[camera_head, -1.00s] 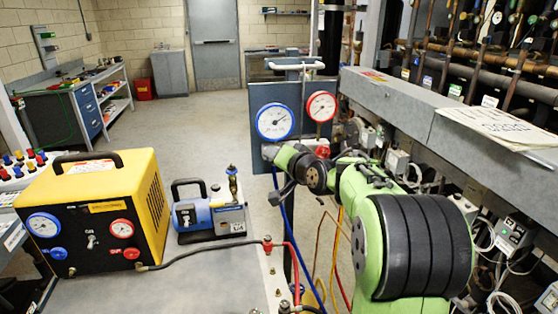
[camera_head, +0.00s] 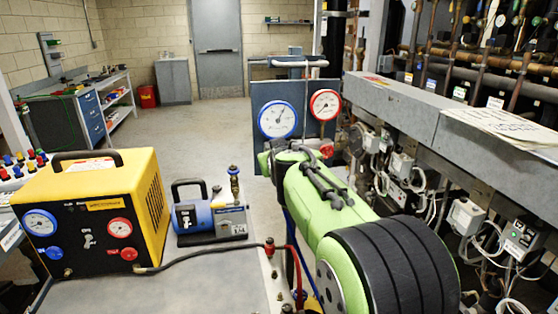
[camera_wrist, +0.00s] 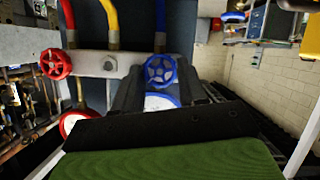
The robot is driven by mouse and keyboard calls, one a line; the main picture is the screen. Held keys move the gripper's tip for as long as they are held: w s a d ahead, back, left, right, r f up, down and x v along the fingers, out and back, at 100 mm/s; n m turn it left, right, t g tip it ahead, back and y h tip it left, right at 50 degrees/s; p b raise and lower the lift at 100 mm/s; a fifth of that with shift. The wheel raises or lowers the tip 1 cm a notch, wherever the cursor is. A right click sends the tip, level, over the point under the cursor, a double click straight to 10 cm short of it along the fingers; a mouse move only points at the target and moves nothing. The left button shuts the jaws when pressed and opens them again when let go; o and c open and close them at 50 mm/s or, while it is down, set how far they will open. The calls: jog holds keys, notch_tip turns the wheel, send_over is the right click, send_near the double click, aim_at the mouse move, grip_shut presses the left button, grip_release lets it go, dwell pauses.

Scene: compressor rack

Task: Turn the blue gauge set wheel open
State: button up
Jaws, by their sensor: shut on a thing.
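The gauge set has a blue-rimmed gauge (camera_head: 277,119) and a red-rimmed gauge (camera_head: 325,104) on a dark panel beyond my arm. In the wrist view, turned over, the blue wheel (camera_wrist: 160,70) sits between the dark fingers of my gripper (camera_wrist: 160,88), which is shut on it. The blue-rimmed gauge (camera_wrist: 160,102) partly shows behind the fingers. The red wheel (camera_wrist: 55,64) is to the left on the same manifold and also shows in the head view (camera_head: 327,150). In the head view my arm hides the blue wheel and my gripper.
A yellow machine (camera_head: 93,210) and a blue pump (camera_head: 209,217) stand on the bench at left. A grey beam (camera_head: 400,95) and pipework run along the right. Hoses (camera_wrist: 111,22) meet the manifold near the wheels. Open floor (camera_head: 190,125) lies behind.

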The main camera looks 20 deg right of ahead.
jog(key=n+h, duration=0.2)
jog(key=n+b, duration=0.1)
jog(key=n, duration=0.1)
jog(key=shift+w+a+f+h, duration=0.1)
jog(key=shift+a+f+h, duration=0.1)
jog(key=shift+a+h, duration=0.15)
jog(key=shift+d, duration=0.1)
dwell(0.3)
jog(key=o, duration=1.1)
jog(key=shift+c, duration=0.2)
jog(key=shift+r, duration=0.1)
jog(key=p+v, duration=0.1)
jog(key=v, duration=1.4)
jog(key=shift+s+a+p, duration=0.25)
jog(key=shift+s+p, duration=0.05)
jog(key=shift+s, duration=0.05)
